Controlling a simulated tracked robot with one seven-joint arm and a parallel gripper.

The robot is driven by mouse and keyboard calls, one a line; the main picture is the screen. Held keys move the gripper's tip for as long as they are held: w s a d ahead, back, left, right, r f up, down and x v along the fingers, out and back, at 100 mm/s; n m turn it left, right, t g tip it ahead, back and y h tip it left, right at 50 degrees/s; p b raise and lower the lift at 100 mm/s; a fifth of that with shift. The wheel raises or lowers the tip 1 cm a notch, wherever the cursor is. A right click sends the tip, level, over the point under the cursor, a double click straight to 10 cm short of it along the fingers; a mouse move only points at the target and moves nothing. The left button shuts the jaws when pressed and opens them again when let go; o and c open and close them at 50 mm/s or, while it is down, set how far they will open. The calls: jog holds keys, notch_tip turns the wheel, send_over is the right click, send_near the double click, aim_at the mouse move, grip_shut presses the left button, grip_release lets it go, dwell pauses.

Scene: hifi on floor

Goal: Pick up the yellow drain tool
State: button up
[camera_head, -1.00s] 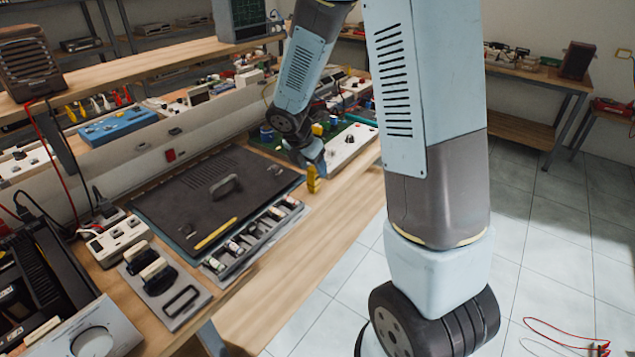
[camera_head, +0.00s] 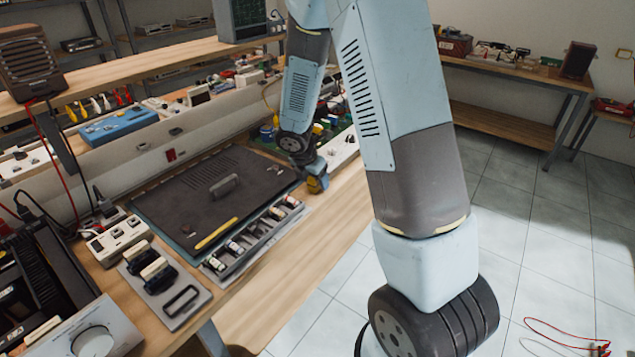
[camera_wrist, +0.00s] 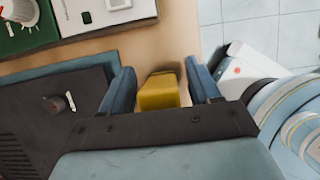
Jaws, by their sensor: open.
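A yellow block-like piece, which looks like the yellow drain tool (camera_wrist: 159,92), shows in the wrist view between the two blue fingers of my gripper (camera_wrist: 160,70). The fingers are apart, with a gap on each side of it. In the head view the yellow tool (camera_head: 317,186) is at the bench's front edge area, right of the dark panel, partly hidden by my gripper (camera_head: 314,172). Its lower part and its contact with the bench are hard to see. A thin yellow stick (camera_head: 216,233) lies separately on the dark panel's front edge.
The dark panel (camera_head: 190,190) with a handle lies left of my gripper. A tray of small bottles (camera_head: 245,243) sits along its front. A green circuit board (camera_head: 335,135) and a white box (camera_head: 343,150) stand behind. Bare wood (camera_head: 300,240) is free in front.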

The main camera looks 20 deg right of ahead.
jog(key=c, duration=1)
